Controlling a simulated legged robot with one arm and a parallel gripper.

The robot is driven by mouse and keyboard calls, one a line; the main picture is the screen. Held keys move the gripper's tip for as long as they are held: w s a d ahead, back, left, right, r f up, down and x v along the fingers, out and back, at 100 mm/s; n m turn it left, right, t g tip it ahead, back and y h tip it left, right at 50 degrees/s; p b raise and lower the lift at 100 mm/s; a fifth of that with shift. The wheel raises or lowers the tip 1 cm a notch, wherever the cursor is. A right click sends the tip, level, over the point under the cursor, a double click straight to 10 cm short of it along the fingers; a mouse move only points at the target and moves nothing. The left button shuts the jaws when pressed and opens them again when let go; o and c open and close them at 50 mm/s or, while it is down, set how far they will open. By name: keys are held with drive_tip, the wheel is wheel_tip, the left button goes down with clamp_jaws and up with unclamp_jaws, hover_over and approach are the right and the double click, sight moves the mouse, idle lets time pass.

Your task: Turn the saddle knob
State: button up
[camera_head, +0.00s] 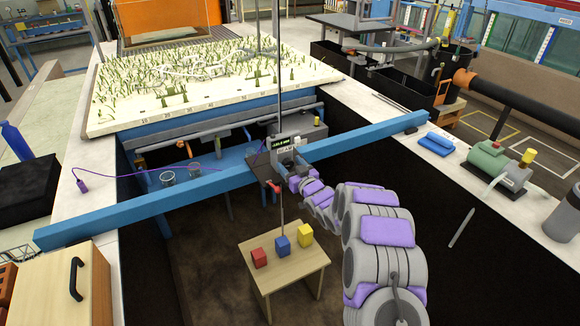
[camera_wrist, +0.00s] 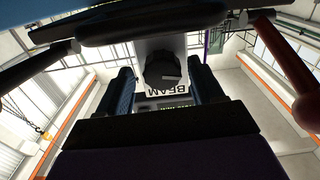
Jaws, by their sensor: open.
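The dark saddle knob (camera_wrist: 162,68) is in the upper middle of the wrist view, on a pale block marked BEAM. My gripper (camera_wrist: 162,80) is open, with one dark finger on each side of the knob in the picture. Gaps show between knob and fingers; I cannot tell how far the fingertips reach along it. In the head view the grey saddle (camera_head: 301,139), with a lit display, sits on the blue beam (camera_head: 140,209). The end of my arm is at the saddle's near side, and the knob is hidden there.
A red-tipped lever (camera_wrist: 306,102) stands close right of my gripper. Below the beam, a small wooden table (camera_head: 290,272) carries a red block (camera_head: 259,258), a blue block (camera_head: 283,243) and a yellow block (camera_head: 305,235). A thin vertical rod (camera_head: 280,80) rises by the saddle.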

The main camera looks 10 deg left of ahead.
drive_tip(key=shift+d, duration=0.1)
drive_tip(key=shift+c, duration=0.9)
drive_tip(key=shift+a, duration=0.4)
drive_tip(key=c, duration=0.6)
drive_tip(key=shift+d, duration=0.1)
drive_tip(key=shift+c, duration=1.4)
drive_tip(key=shift+m+p, duration=0.3)
drive_tip(key=shift+p, duration=0.1)
